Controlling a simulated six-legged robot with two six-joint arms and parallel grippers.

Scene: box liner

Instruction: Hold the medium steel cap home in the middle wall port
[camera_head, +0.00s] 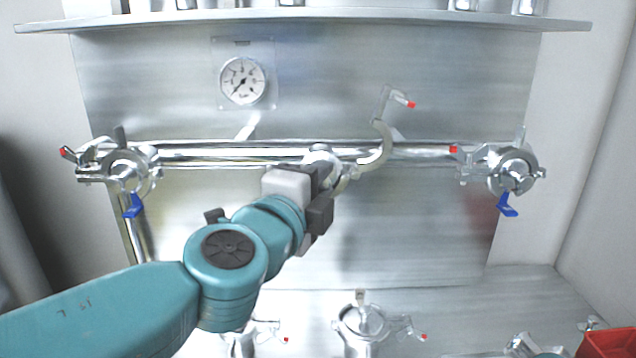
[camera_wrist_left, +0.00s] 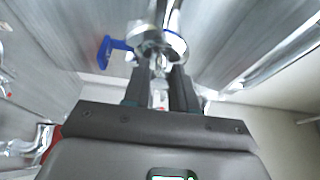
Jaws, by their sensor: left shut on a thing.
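My left gripper (camera_head: 332,184) is at the middle wall port, in front of the steel pipe. Its dark fingers are shut on the small steel cap (camera_head: 322,155), which is largely hidden behind them in the head view. In the left wrist view, the fingers (camera_wrist_left: 161,82) close on the stem of the round steel cap (camera_wrist_left: 152,40). The cap is at the middle port, but I cannot tell whether it sits flush. An open clamp (camera_head: 381,146) with a red-tipped handle hangs to the right of the port. My right gripper is not in view.
Clamped ports with blue levers stand at left (camera_head: 127,172) and right (camera_head: 512,172) on the pipe (camera_head: 430,152). A gauge (camera_head: 242,81) is above. A steel pot (camera_head: 362,325) and other clamped fittings stand on the bench below; a red bin (camera_head: 608,343) is at lower right.

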